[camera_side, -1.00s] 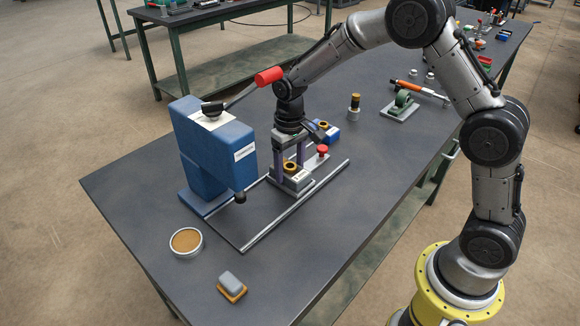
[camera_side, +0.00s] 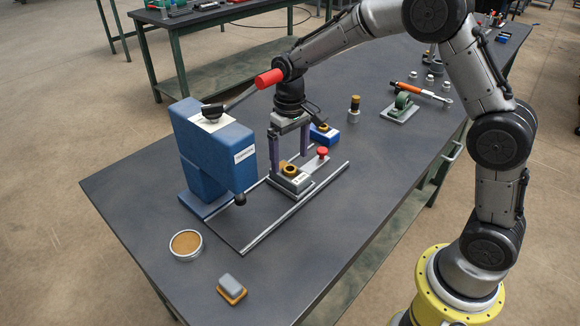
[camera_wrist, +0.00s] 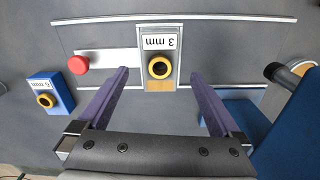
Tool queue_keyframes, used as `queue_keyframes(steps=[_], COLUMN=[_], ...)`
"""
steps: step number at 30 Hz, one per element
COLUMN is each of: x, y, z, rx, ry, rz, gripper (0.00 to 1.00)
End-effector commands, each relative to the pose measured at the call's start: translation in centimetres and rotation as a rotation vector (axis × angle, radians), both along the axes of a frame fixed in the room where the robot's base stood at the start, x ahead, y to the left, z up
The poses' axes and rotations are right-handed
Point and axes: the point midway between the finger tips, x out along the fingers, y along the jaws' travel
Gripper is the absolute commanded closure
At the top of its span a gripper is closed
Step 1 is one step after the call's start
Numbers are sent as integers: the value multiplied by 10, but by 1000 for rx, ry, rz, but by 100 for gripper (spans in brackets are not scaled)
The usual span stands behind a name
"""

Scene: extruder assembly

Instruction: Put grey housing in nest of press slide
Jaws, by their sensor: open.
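The grey housing (camera_side: 291,184) carries a "3 mm" label and a yellow ring on top. It sits upright on the press slide (camera_side: 313,165), between the rails. In the wrist view the housing (camera_wrist: 160,42) is at the top centre, at the end of the slide's light plate (camera_wrist: 108,61). A strip of tan shows at its lower edge. The nest is mostly hidden under the housing, so its seating depth cannot be told. My gripper (camera_side: 289,156) is open and empty above the housing, its purple fingers wide on either side and clear of it.
The blue press (camera_side: 213,155) with its red-handled lever stands left of the slide. A blue "6 mm" housing (camera_side: 324,136) is behind the slide. A red knob (camera_side: 322,151) is on the slide. A round dish (camera_side: 186,244) and a sponge-like block (camera_side: 231,289) lie in front.

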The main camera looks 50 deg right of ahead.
Motion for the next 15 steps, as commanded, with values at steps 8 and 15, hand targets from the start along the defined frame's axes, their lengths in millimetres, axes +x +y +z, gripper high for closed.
queue_keyframes(steps=[8, 15], x=[0, 0], y=[0, 0], z=[54, 72], rx=[0, 0], ry=[-3, 1], rz=[0, 0], gripper=[0, 0])
